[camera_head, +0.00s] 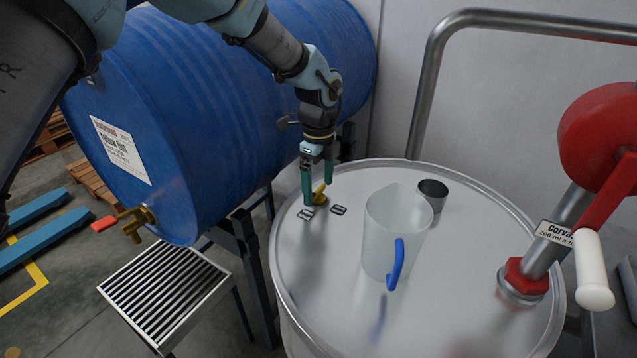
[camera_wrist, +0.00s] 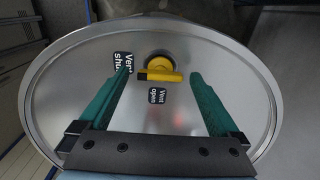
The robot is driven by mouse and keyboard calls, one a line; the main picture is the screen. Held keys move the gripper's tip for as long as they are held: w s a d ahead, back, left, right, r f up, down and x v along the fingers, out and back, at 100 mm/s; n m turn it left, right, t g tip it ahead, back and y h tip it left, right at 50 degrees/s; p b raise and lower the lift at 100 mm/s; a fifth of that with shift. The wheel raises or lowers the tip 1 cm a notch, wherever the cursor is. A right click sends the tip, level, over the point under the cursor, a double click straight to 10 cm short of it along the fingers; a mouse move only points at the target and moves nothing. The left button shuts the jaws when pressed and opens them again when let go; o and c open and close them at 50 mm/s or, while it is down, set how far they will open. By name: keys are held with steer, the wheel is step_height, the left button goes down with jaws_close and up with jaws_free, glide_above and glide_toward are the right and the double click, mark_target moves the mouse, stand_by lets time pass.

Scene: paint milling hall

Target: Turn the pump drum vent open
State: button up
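The yellow vent handle (camera_head: 319,197) sits on the silver pump drum lid (camera_head: 330,260) near its back left edge. In the wrist view the vent handle (camera_wrist: 160,75) lies crosswise, its black tip towards the "Vent shut" label (camera_wrist: 122,62). The "Vent open" label (camera_wrist: 157,96) is below the handle. My gripper (camera_head: 318,190) points down over the vent. In the wrist view its green fingers (camera_wrist: 160,76) are apart, one on each side of the handle, with visible gaps. I cannot tell how far the fingertips are above the lid.
A clear jug (camera_head: 390,235) with a blue handle and a small metal cup (camera_head: 433,194) stand on the lid right of my gripper. A red hand pump (camera_head: 600,135) rises at the right. A blue drum (camera_head: 200,110) lies left, above a grated tray (camera_head: 165,292).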

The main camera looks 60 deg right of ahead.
steer(key=c, duration=1.2)
steer(key=shift+n, duration=0.3)
steer(key=n+b, duration=0.2)
steer(key=n, duration=0.2)
steer(key=n+b, duration=0.1)
steer(key=n, duration=0.3)
steer(key=shift+n, duration=0.4)
steer(key=n+b, duration=0.1)
steer(key=n, duration=0.3)
steer(key=shift+n+b, duration=0.35)
steer(key=shift+n, duration=1.85)
steer(key=o, duration=1.3)
